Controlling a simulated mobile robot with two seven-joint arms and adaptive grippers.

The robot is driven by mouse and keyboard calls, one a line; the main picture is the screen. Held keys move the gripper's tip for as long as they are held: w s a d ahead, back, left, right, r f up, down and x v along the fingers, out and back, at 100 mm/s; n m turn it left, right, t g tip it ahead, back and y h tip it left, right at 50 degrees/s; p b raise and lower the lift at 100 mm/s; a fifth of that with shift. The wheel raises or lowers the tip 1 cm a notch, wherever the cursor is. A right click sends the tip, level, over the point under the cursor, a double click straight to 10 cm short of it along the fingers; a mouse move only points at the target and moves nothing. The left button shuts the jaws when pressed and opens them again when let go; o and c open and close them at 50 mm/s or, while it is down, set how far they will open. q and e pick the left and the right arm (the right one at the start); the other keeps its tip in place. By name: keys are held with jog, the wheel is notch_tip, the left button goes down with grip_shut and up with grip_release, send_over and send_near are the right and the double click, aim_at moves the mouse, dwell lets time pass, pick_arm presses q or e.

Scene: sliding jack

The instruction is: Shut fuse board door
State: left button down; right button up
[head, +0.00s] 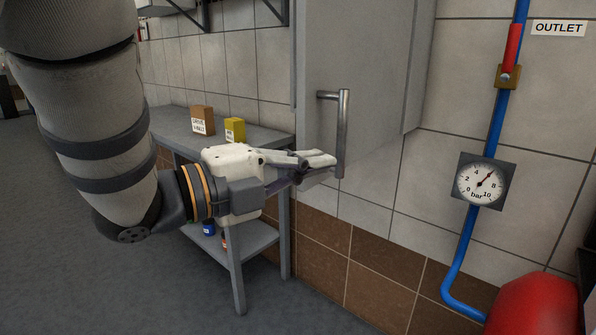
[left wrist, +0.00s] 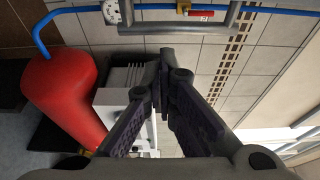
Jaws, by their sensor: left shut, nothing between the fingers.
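The fuse board door (head: 355,75) is a grey panel on the tiled wall, standing swung out from the wall in the head view. A vertical metal bar handle (head: 343,135) is fixed near its lower part. My left gripper (head: 325,160) is shut and empty, with its fingertips close to the handle's lower end at the door's bottom edge. I cannot tell whether they touch. In the left wrist view the shut fingertips (left wrist: 167,55) are just below a grey bar handle (left wrist: 175,27). My right gripper is not in view.
A grey workbench (head: 262,138) with a brown box (head: 202,120) and a yellow box (head: 235,130) stands behind my left gripper. At right are a blue pipe (head: 468,240), a pressure gauge (head: 481,184) and a red tank (head: 535,305).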

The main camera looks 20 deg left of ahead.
aim_at(338, 149)
pick_arm(q)
jog(key=w, duration=0.3)
jog(key=shift+w+a, duration=0.25)
jog(key=shift+a, duration=0.1)
jog(key=shift+w+a+r, duration=0.1)
jog(key=shift+a, duration=0.4)
jog(key=shift+a, duration=0.15)
